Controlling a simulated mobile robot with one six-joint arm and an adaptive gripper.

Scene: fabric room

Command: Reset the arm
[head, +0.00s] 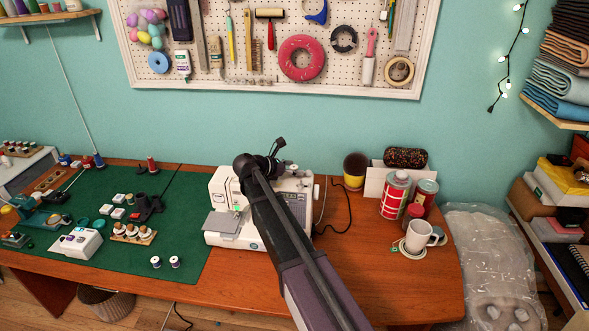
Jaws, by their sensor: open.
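My arm reaches up from the bottom of the head view, in front of the white sewing machine (222,190). At its far end, my dark gripper (279,146) shows small above the top of the machine. It is open and I see nothing held in it. Its fingers are too small to make out well, and I cannot tell how far it is from the machine. My arm hides the middle of the machine.
The wooden table (330,275) holds a green mat (185,265) with sewing items at left. A white mug (419,236), red-and-white can (394,195) and yellow-black cup (354,171) stand at right. A pegboard (215,30) hangs behind. The table's front right is clear.

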